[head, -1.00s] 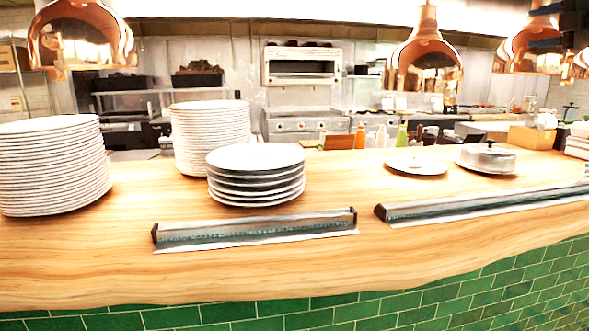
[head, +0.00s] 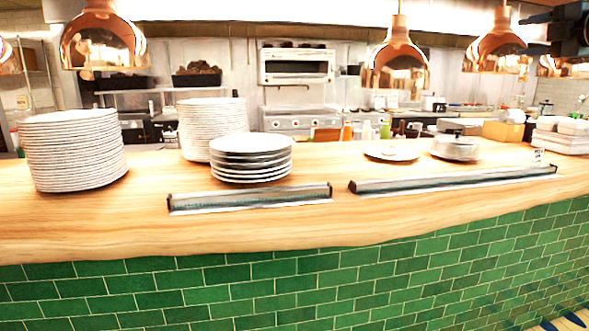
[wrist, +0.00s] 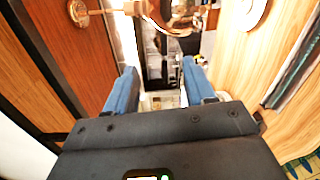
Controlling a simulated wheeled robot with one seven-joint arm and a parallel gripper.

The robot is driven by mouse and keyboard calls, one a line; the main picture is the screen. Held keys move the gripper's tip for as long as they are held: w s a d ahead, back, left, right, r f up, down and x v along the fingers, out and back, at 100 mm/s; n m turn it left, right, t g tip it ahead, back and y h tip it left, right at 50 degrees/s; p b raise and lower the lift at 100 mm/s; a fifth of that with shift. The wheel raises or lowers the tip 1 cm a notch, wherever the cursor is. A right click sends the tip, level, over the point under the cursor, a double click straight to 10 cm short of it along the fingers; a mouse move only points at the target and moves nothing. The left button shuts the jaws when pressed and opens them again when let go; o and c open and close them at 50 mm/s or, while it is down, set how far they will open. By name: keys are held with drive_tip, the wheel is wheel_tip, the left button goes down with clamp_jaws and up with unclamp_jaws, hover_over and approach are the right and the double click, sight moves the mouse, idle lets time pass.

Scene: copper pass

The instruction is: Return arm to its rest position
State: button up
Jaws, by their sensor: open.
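My gripper (wrist: 160,85) shows in the wrist view with its two blue fingers spread apart. Nothing is held between them. A dark part of my arm (head: 572,30) shows at the top right corner of the head view, high above the counter's right end. In the wrist view, a copper lamp (wrist: 172,20) hangs beyond the fingertips, and the wooden counter (wrist: 232,65) is to their right.
The wooden counter (head: 95,222) has a green tiled front (head: 330,285). It holds plate stacks (head: 75,155), (head: 212,128), (head: 250,160), two metal rails (head: 250,198), (head: 455,180), a lidded dish (head: 455,149) and white containers (head: 562,135). Copper lamps (head: 397,65), (head: 496,50) hang above.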

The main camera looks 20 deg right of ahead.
drive_tip(key=w+a+f+m, duration=0.2)
drive_tip(key=a+f, duration=0.2)
drive_tip(key=f, duration=0.4)
drive_tip(key=w+a+f+m, duration=0.2)
drive_tip(key=a+f+m, duration=0.1)
drive_tip(key=f, duration=0.6)
drive_tip(key=w+a+f+m, duration=0.2)
drive_tip(key=w+a+f, duration=0.15)
drive_tip(key=f, duration=0.45)
drive_tip(key=s+a+f+m+b, duration=0.1)
drive_tip(key=s+a+f+m, duration=0.25)
drive_tip(key=a+f, duration=0.75)
drive_tip(key=s+a+f+m+b, duration=0.1)
drive_tip(key=s+a+f+m, duration=0.25)
drive_tip(key=a+f, duration=0.7)
drive_tip(key=s+a+f+m+g, duration=0.1)
drive_tip(key=s+a+f, duration=0.55)
drive_tip(key=s, duration=0.35)
drive_tip(key=s+a+f+m+g, duration=0.1)
drive_tip(key=s+a+f, duration=0.4)
drive_tip(key=s+a, duration=0.4)
drive_tip(key=s+a+r+y, duration=0.2)
drive_tip(key=s+r, duration=0.1)
drive_tip(key=s, duration=0.7)
drive_tip(key=s+a+r+y+b, duration=0.1)
drive_tip(key=s+a+r+y, duration=0.1)
drive_tip(key=s, duration=0.8)
drive_tip(key=shift+s+a+r+m, duration=0.25)
drive_tip(key=shift+s+r+m, duration=0.15)
drive_tip(key=shift+r, duration=0.1)
